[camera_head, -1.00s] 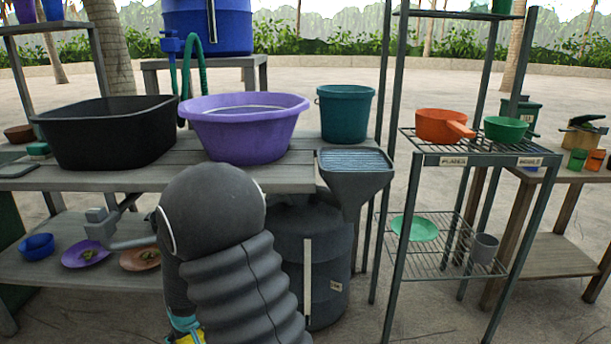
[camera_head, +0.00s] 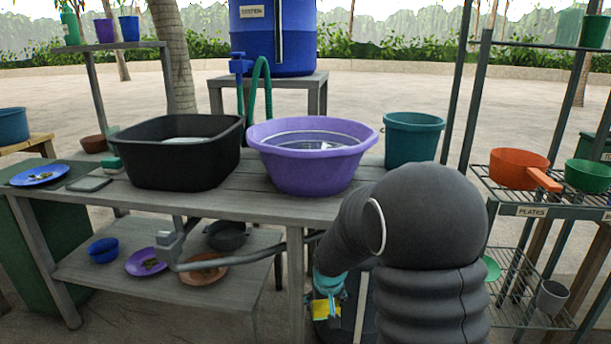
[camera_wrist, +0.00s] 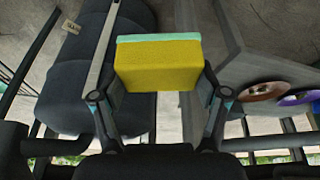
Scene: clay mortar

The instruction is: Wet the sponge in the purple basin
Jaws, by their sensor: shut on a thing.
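The purple basin (camera_head: 312,170) stands upright on the grey table, with what looks like water inside. The sponge (camera_wrist: 157,66) is yellow with a teal layer. My gripper (camera_wrist: 158,85) is shut on it in the wrist view, one finger at each side. In the head view, my gripper (camera_head: 328,296) and the sponge (camera_head: 321,309) are low, below the table top and in front of it, down and slightly right of the basin. The sponge is well apart from the basin. My arm hides part of the table's right end.
A black tub (camera_head: 180,160) stands left of the basin and a teal bucket (camera_head: 409,140) right of it. A blue cistern (camera_head: 275,40) with a green hose (camera_head: 258,85) stands behind. A wire rack (camera_head: 520,212) is at the right. Dishes lie on the lower shelf (camera_head: 130,275).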

